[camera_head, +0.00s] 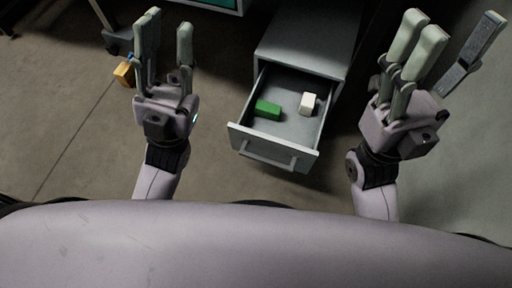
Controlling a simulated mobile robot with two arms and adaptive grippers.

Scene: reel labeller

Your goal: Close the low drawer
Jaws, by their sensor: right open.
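The low drawer (262,157) is pulled out of a grey cabinet (305,45) and stands open in the middle of the view. It has a pale bar handle (268,157) on its front. A green block (267,109) and a white block (309,103) lie inside it. My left gripper (167,30) is left of the drawer, fingers apart and empty, not touching it. My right gripper (447,38) is right of the drawer, open and empty, also apart from it.
An orange-yellow block (124,73) lies on the floor at the left, by a dark caster-like foot (118,42). Part of a teal-and-white unit (215,3) shows at the top edge. The floor in front of the drawer looks clear.

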